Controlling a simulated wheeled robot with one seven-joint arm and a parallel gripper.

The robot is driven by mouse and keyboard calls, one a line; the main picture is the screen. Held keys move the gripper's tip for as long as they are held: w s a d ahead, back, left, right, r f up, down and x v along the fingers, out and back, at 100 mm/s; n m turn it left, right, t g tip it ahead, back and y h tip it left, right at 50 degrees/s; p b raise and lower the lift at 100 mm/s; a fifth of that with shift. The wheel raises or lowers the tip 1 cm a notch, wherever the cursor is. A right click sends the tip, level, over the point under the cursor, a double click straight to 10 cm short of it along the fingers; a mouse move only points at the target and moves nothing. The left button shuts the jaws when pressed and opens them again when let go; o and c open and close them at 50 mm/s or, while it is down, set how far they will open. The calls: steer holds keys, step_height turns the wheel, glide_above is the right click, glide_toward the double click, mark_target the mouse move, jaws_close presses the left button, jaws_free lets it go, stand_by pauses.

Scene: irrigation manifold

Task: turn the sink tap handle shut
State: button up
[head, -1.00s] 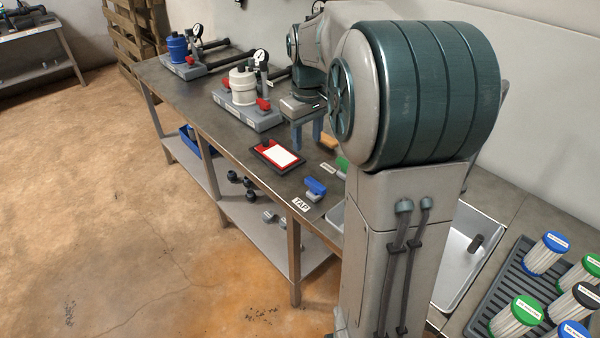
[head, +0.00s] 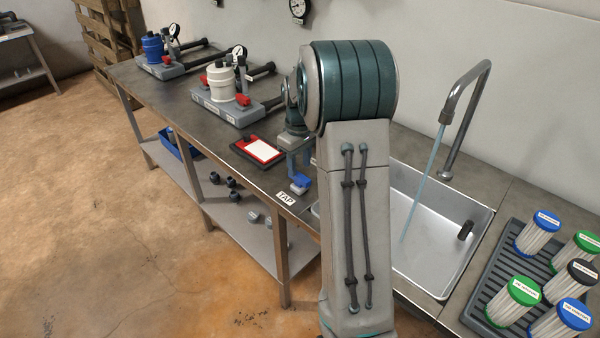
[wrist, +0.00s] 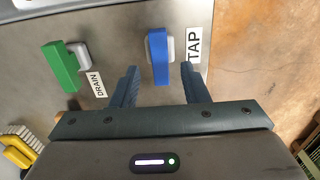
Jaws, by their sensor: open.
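The blue tap handle (wrist: 158,57) stands on a light grey base beside a white TAP label (wrist: 194,46). In the head view the blue handle (head: 301,180) sits near the bench's front edge, behind the TAP label (head: 286,198). My gripper (wrist: 158,75) is open, with one finger on each side of the lower end of the blue handle; contact cannot be told. In the head view my gripper (head: 297,163) is partly hidden by my arm. Water runs from the tap spout (head: 466,100) into the sink (head: 455,262).
A green handle (wrist: 61,67) with a DRAIN label (wrist: 96,85) is left of the blue one. A red-framed card (head: 260,149) lies on the bench. A dark rack (head: 477,310) with several capped filters stands right of the sink. A yellow part (wrist: 17,152) shows at lower left.

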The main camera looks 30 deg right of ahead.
mark_target(299, 175)
steer(key=shift+f, duration=1.7)
jaws_close()
